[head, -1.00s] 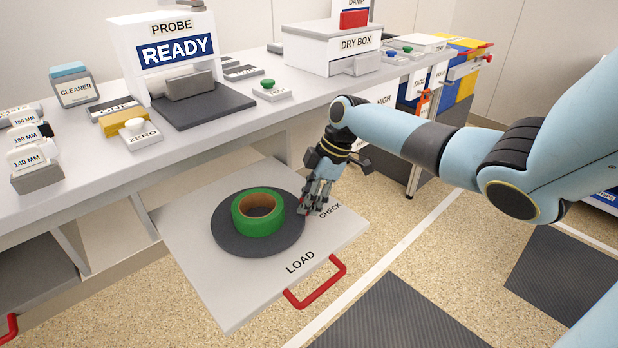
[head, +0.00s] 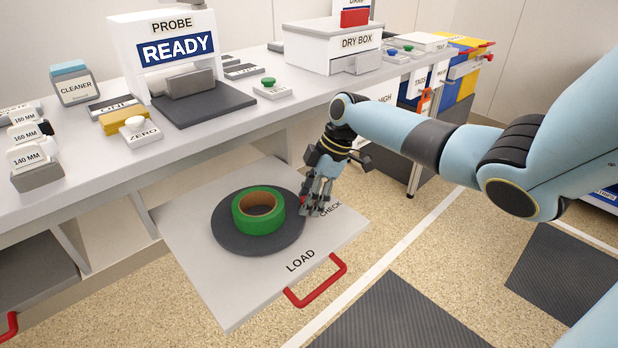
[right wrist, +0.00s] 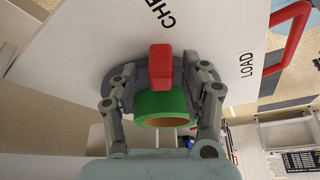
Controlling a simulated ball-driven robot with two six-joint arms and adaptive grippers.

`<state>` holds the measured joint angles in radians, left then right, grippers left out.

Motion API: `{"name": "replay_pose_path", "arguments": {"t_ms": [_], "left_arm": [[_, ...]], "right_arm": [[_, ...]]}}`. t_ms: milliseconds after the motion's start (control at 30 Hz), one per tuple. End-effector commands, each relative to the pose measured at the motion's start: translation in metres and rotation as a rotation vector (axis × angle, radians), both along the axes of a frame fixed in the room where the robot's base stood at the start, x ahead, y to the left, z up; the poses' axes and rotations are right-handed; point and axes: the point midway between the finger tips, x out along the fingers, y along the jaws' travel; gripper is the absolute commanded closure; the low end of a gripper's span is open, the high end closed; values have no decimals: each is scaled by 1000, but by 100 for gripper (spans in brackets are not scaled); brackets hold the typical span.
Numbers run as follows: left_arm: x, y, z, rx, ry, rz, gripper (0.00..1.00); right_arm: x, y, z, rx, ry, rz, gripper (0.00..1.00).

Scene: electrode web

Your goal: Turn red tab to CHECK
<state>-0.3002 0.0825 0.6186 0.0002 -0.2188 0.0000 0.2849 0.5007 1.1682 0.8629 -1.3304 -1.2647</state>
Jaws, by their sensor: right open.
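The red tab (right wrist: 161,66) stands at the edge of a dark round turntable (head: 236,238) on the pulled-out white drawer board. In the head view only a bit of the tab (head: 303,201) shows beside my fingers. My right gripper (head: 317,211) is at the turntable's right edge, over part of the CHECK label (head: 331,208). In the right wrist view my right gripper (right wrist: 166,86) is open, with its fingers on either side of the tab; I cannot tell whether they touch it. A green tape roll (head: 258,213) lies on the turntable. My left gripper is not in view.
The board has a LOAD label (head: 300,261) and a red handle (head: 318,283) at its front. The bench (head: 210,140) overhangs behind it, with the PROBE stand (head: 178,50) showing READY, the DRY BOX (head: 333,44) and a green button (head: 268,82). The floor in front is free.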

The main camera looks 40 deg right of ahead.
Motion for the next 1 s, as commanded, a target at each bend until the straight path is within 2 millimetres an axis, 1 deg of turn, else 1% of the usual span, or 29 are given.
{"name": "replay_pose_path", "arguments": {"t_ms": [67,167,400,500,600,733,1000], "left_arm": [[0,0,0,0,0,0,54],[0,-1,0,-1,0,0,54],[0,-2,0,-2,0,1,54],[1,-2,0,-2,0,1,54],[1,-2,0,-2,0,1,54],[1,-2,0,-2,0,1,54],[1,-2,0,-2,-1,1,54]], "right_arm": [[-1,-3,5,-2,-1,0,54],[-4,-8,17,-4,-1,1,54],[-15,-26,68,-6,-2,2,54],[-19,-31,85,-6,0,3,54],[-22,-36,99,-5,-1,1,54],[-24,-39,108,-3,0,1,54],[-24,-39,110,-1,0,1,54]]}}
